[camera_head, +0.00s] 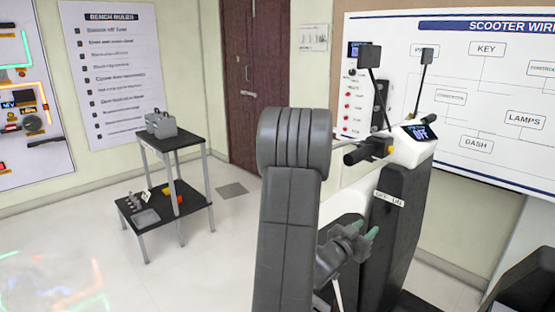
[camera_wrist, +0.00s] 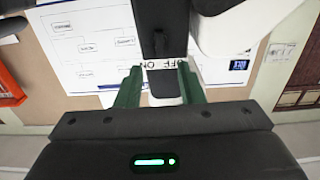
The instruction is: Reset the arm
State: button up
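My gripper (camera_head: 366,230) is in front of the scooter's dark front column (camera_head: 398,205) in the head view. In the wrist view, its two green fingers (camera_wrist: 158,82) stand apart with nothing gripped between them. Beyond the gap are a black part of the scooter and a white label (camera_wrist: 160,64) reading OFF and ON, upside down. The label also shows in the head view (camera_head: 388,198), above and to the right of the fingers. I cannot tell how far the fingertips are from the scooter. My arm hides part of the scooter's left side.
The scooter's handlebar, mirrors and display (camera_head: 420,132), reading OFF, rise above the gripper. A wiring board (camera_head: 480,90) hangs behind. A two-tier dark stand (camera_head: 172,140) with a grey object (camera_head: 160,124) is at left. Open floor lies around the stand.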

aim_at(382, 214)
jog(key=p+x, duration=0.2)
jog(key=x, duration=0.7)
jog(key=shift+w+d+r, duration=0.1)
jog(key=shift+w+d, duration=0.15)
jog(key=shift+d, duration=0.05)
jog(key=shift+s+a+m+p, duration=0.1)
jog(key=shift+a+m+p, duration=0.05)
jog(key=shift+m+p, duration=0.25)
